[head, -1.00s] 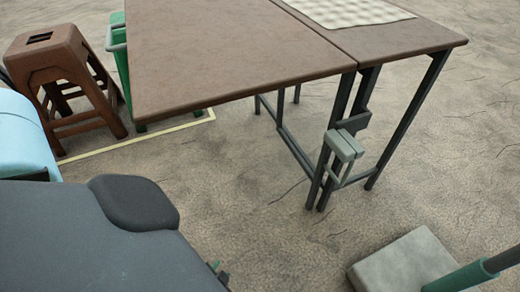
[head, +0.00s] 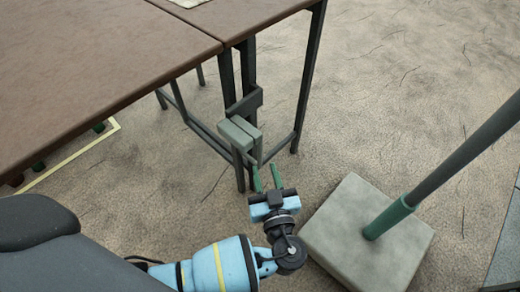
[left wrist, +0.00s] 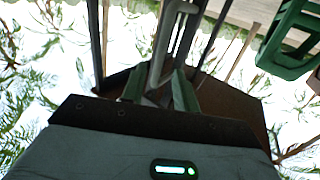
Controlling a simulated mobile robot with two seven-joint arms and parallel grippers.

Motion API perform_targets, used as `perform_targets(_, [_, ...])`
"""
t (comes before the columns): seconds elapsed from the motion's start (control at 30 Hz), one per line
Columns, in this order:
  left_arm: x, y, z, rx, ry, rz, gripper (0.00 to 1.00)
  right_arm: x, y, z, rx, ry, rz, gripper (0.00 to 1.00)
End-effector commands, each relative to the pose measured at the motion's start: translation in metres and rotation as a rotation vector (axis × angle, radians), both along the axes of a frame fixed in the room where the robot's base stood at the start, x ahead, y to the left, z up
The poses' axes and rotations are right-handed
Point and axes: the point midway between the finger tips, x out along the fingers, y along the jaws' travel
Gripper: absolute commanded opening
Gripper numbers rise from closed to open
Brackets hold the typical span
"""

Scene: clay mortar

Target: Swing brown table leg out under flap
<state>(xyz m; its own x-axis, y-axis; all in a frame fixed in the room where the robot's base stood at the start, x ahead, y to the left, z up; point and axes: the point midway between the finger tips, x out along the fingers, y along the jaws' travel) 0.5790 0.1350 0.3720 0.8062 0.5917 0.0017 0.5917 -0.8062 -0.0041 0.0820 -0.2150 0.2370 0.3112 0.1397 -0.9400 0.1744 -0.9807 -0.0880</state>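The brown table (head: 80,50) has a seam across its top, with the larger section at left and a smaller one at right. Dark legs (head: 226,75) stand close together under the seam. A grey block-like handle (head: 240,133) sits on these legs. My left gripper (head: 265,178) is open, its green fingers apart just below and in front of the handle. In the left wrist view, a grey bar (left wrist: 168,40) rises between and beyond the fingers (left wrist: 158,88); I cannot tell whether they touch it. The brown table underside (left wrist: 235,105) shows behind. My right gripper is out of view.
A grey square base (head: 340,215) with a green and dark pole (head: 440,150) stands just right of my left gripper. A green object (left wrist: 290,40) shows at upper right in the wrist view.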

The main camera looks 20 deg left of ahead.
Motion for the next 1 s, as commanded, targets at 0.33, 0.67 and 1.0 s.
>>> perform_targets(0.33, [0.041,0.031,0.000,0.003,0.000,0.000,0.30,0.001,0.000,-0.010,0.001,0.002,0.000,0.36])
perform_targets(0.67, [0.056,0.042,0.000,0.001,0.002,0.000,0.30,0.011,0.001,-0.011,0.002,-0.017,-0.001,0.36])
perform_targets(1.0, [0.056,0.042,0.000,0.000,0.003,0.000,0.10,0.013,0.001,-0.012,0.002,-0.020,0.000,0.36])
